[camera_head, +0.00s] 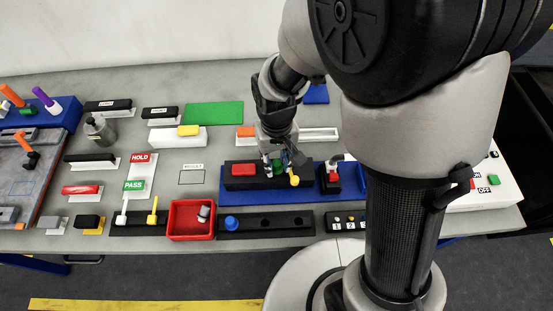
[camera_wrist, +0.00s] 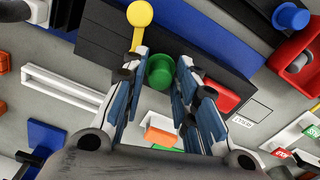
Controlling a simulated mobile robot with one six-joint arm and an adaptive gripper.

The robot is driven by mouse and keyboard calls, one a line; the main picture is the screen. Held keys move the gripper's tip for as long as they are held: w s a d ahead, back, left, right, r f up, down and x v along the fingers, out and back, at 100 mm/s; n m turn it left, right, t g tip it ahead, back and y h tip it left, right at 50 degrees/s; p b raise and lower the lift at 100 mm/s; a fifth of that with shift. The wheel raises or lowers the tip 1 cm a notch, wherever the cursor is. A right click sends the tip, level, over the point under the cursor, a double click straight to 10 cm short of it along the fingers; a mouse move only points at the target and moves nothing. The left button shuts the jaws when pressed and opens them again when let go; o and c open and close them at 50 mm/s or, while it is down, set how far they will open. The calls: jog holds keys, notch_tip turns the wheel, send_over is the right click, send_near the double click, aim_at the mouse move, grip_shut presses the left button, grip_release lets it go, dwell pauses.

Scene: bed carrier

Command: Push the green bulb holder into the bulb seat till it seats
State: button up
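The green bulb holder (camera_head: 278,168) stands at the black fixture on the blue base plate; in the wrist view it is a short green cylinder (camera_wrist: 160,72). My gripper (camera_head: 278,163) points down over it, with one finger on each side. In the wrist view my gripper (camera_wrist: 163,62) has its fingers apart, with narrow gaps beside the green holder; contact is not visible. The bulb seat is not clearly visible; the holder and fingers hide that spot. A yellow knob (camera_head: 294,181) on an arm sits right beside the holder, also in the wrist view (camera_wrist: 140,13).
The black fixture (camera_head: 232,184) carries a red block (camera_head: 243,169). Right of it stands a small black unit (camera_head: 330,182) with a red part. In front are a red bin (camera_head: 176,225) and a black rack (camera_head: 288,224) with a blue plug (camera_head: 232,223). A white rail (camera_head: 320,134) lies behind.

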aim_at(276, 163)
jog(key=shift+o, duration=1.2)
jog(key=shift+r, duration=0.15)
notch_tip(276, 163, up, 12)
